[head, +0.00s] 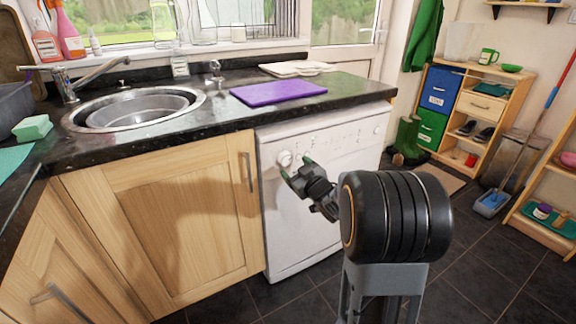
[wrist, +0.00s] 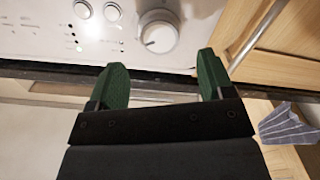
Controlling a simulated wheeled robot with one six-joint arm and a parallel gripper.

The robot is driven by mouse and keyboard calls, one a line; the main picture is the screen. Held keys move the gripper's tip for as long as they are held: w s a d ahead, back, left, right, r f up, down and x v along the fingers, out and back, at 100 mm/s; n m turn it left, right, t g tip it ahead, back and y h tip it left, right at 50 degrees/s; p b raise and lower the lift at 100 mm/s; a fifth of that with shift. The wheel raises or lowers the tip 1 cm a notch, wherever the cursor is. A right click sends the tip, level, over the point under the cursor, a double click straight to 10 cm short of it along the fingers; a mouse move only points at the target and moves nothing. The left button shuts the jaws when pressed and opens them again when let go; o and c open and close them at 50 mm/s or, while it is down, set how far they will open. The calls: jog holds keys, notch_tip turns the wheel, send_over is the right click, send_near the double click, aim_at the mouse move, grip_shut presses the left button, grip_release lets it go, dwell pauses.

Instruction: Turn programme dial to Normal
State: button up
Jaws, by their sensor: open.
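The programme dial (head: 285,158) is a round white knob at the left end of the white appliance's control panel (head: 335,140). In the wrist view the dial (wrist: 158,35) shows whole, with a small dark mark toward its lower left; no programme names are legible. My gripper (head: 296,166) is in front of the panel, close to the dial. In the wrist view its green fingertips (wrist: 160,70) are spread wide and empty. The dial lies just beyond them, roughly centred on the gap, and they look apart from it.
Two small round buttons (wrist: 97,10) sit beside the dial. A wooden cupboard door (head: 155,215) with a bar handle (head: 248,172) adjoins the appliance. The dark worktop (head: 220,117) overhangs above, with a purple board (head: 278,92). A striped cloth (wrist: 288,123) shows in the wrist view.

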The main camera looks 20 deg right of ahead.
aim_at(287, 160)
jog(key=shift+w+a+b, duration=0.15)
jog(key=shift+w+b, duration=0.05)
jog(key=shift+w, duration=1.1)
jog(key=shift+w+a+b, duration=0.15)
jog(key=shift+w+b, duration=0.05)
jog(key=shift+w, duration=1.1)
jog(key=shift+c, duration=0.2)
jog(key=c, duration=0.9)
